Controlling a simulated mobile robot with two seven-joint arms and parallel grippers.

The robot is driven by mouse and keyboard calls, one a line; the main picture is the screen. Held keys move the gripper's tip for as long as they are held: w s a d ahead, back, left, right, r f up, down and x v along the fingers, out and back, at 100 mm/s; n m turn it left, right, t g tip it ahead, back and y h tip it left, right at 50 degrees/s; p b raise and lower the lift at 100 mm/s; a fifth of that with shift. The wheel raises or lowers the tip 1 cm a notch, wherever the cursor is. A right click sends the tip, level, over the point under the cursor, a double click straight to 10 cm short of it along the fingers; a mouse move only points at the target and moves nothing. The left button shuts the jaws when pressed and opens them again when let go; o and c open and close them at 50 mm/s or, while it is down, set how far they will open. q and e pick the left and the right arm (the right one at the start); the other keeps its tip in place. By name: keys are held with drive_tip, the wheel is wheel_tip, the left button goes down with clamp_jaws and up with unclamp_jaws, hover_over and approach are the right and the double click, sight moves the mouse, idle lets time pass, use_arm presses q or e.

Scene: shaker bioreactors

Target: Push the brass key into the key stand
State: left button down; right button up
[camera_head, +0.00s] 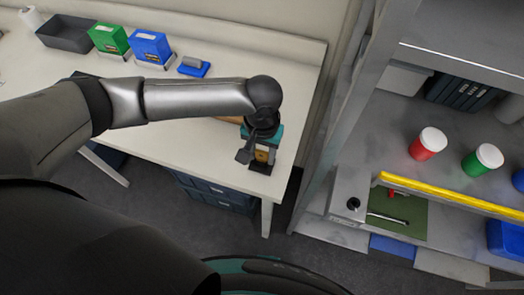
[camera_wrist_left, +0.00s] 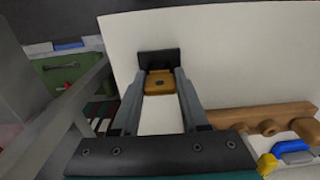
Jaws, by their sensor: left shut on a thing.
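My left gripper (camera_head: 262,154) is over the near right corner of the white table and points down. Its two grey fingers are shut on the brass key (camera_wrist_left: 160,83), which also shows between them in the head view (camera_head: 262,156). The black key stand (camera_wrist_left: 159,58) is right beyond the fingertips in the left wrist view, in line with the key. It shows as a dark block below the gripper in the head view (camera_head: 266,186). I cannot tell how far the key is in the stand. My right gripper is not in view.
A wooden rack (camera_wrist_left: 262,117) with round pegs lies beside the gripper, near blue and yellow pieces (camera_wrist_left: 290,150). Green (camera_head: 109,39) and blue (camera_head: 151,47) boxes stand at the table's back. A metal shelf (camera_head: 320,150) with red and green jars stands right of the table, across a gap.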

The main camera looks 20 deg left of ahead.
sight(262, 152)
use_arm(q)
drive_tip(key=shift+f, duration=0.15)
drive_tip(key=shift+c, duration=1.7)
unclamp_jaws()
wheel_tip(262, 152, up, 15)
drive_tip(key=p, duration=0.2)
